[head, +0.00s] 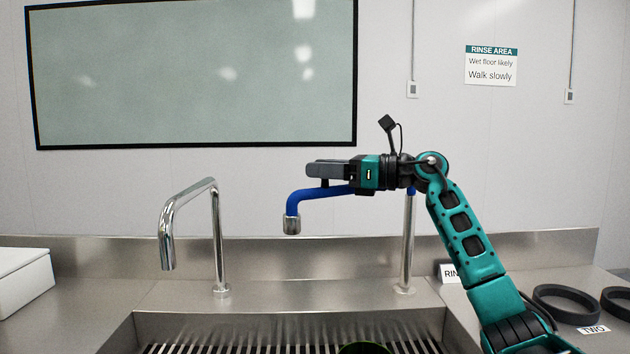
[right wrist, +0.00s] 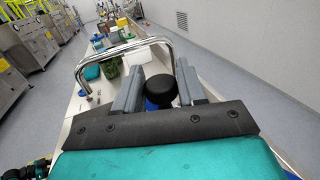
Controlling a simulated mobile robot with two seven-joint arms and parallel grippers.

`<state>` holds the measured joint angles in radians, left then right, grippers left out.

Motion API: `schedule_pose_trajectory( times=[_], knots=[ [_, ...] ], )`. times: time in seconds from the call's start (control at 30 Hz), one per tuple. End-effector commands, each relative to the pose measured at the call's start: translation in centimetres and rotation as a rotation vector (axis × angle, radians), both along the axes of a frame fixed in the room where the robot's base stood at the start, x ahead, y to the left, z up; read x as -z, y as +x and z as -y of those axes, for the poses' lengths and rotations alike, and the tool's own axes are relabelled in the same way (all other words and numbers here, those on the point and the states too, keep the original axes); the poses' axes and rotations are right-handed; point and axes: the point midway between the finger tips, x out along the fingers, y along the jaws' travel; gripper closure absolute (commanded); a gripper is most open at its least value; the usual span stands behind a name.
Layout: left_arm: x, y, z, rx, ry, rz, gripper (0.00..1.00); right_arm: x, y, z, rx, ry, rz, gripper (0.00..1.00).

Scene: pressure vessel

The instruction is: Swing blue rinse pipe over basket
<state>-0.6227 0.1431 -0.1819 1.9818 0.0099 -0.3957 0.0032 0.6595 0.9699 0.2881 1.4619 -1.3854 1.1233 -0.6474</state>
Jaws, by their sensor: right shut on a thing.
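The blue rinse pipe (head: 305,195) runs out to the left from a steel post at the right of the sink. Its metal nozzle (head: 291,225) points down, left of that post. My right gripper (head: 318,168) is shut on the blue pipe, with its fingers along the top of it. In the right wrist view, a black round cap (right wrist: 161,90) and a little blue show between the two fingers. A dark round thing with a green rim (head: 365,348), perhaps the basket, is cut off at the bottom of the head view. My left gripper is not in view.
A chrome tap (head: 215,230) stands left of the pipe, apart from it. A slatted sink grate (head: 250,349) lies below. A white box (head: 25,280) is at the left; black rings (head: 567,304) lie at the right. The wall behind is close.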

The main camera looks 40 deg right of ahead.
Motion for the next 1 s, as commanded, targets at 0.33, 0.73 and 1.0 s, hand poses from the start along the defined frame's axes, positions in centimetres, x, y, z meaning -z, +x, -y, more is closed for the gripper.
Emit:
schedule_pose_trajectory(
  times=[0.33,0.73,1.0],
  knots=[
    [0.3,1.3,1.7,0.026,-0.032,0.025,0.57,0.3,-7.2,-0.6,-0.311,0.0,-0.002,1.0],
    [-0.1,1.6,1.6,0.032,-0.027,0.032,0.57,0.0,-12.4,0.3,-0.544,0.003,-0.002,1.0],
    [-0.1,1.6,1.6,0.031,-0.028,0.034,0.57,0.0,-13.5,0.6,-0.598,0.004,-0.003,1.0]
  ],
)
